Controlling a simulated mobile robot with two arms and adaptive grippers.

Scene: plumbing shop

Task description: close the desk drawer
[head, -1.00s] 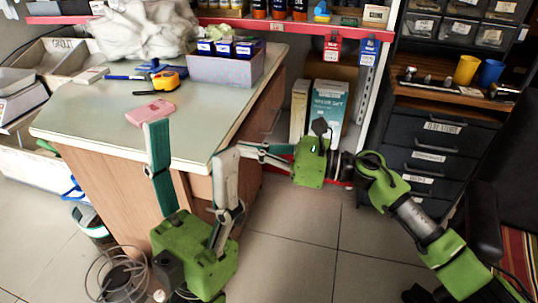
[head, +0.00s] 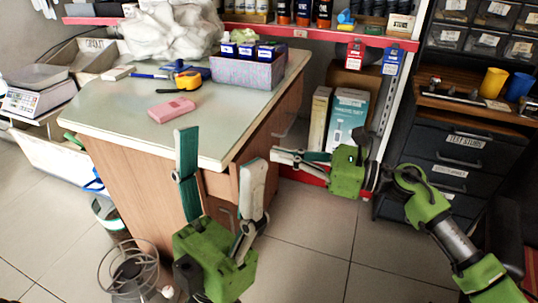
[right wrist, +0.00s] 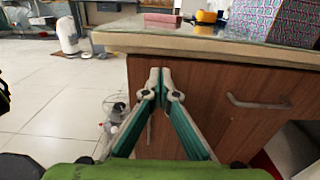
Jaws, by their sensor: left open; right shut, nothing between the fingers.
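The desk (head: 130,115) has a pale top and brown wooden sides. In the right wrist view, its wooden front (right wrist: 215,90) carries a grey bar handle (right wrist: 258,102). In the head view this front is steeply angled and partly behind my grippers. I cannot tell how far the drawer stands out. My right gripper (head: 274,155) is shut and empty, beside the desk front. In the right wrist view its fingertips (right wrist: 160,76) are together below the desktop edge, left of the handle. My left gripper (head: 221,148) is open and empty, fingers pointing up before the near desk corner.
A pink block (head: 172,110), a yellow tape measure (head: 190,82) and a grey box (head: 245,72) lie on the desk. Boxes (head: 347,118) stand under the red shelf. A dark drawer cabinet (head: 465,150) is at right, a wire reel (head: 130,270) at lower left. Tiled floor is clear between.

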